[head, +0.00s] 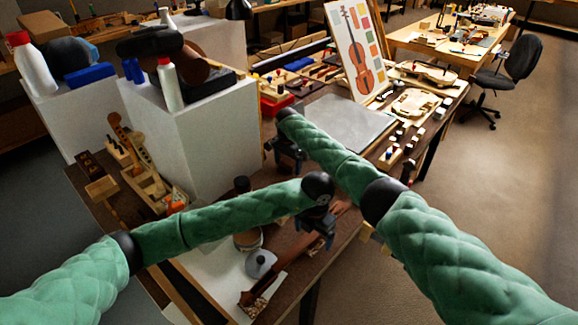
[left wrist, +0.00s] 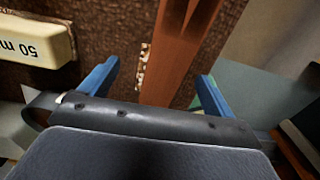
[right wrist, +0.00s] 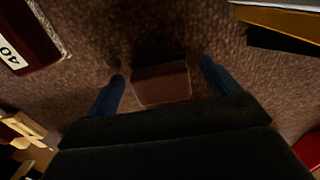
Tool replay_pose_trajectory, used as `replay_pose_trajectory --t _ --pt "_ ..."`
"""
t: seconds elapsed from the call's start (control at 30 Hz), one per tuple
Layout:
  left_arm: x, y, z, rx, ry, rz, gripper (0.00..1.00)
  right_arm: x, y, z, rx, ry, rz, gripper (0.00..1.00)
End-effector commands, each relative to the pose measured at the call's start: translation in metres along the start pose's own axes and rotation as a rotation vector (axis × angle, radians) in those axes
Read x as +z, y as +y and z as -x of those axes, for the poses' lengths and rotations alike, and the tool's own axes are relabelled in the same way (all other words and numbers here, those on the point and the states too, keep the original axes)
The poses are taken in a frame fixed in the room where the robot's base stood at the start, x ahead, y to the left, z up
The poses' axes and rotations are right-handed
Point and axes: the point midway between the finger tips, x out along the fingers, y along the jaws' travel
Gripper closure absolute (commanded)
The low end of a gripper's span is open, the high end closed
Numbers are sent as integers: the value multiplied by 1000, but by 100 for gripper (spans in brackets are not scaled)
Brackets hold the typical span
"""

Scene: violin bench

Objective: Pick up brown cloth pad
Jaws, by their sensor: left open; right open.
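A small brown rectangular piece (right wrist: 160,82), which looks like the brown cloth pad, lies on the dark bench top in the right wrist view. It is between and slightly beyond the fingertips of my open right gripper (right wrist: 163,80); I cannot tell whether they touch it. In the head view my right gripper (head: 290,165) is low over the bench beside the white box, and the pad is hidden there. My left gripper (left wrist: 155,82) is open above a long reddish-brown wooden strip (left wrist: 178,50), which runs between its fingers. In the head view my left gripper (head: 323,228) is near the bench's front edge.
A cream block marked 50 (left wrist: 35,38) is beside my left gripper. A dark red block labelled 40 (right wrist: 25,35) and a yellow-edged object (right wrist: 285,18) flank my right gripper. A white box (head: 215,130) stands close behind. A grey mat (head: 345,122) lies clear farther back.

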Motion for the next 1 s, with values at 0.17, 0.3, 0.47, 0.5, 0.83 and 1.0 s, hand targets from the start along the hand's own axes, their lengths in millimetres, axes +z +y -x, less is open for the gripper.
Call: replay_pose_trajectory --t 0.17,0.3,0.47,0.5,0.83,1.0 --pt "0 0 0 0 0 0 11 0 0 -2 0 0 0 11" --pt "0 0 0 0 0 0 11 0 0 -2 0 0 0 23" --pt "0 0 0 0 0 0 11 0 0 -2 0 0 0 54" --pt "0 0 0 0 0 0 11 0 0 -2 0 0 0 59" --pt "0 0 0 0 0 0 11 0 0 4 -1 0 0 63" --pt "0 0 0 0 0 0 11 0 0 28 -3 0 1 63"
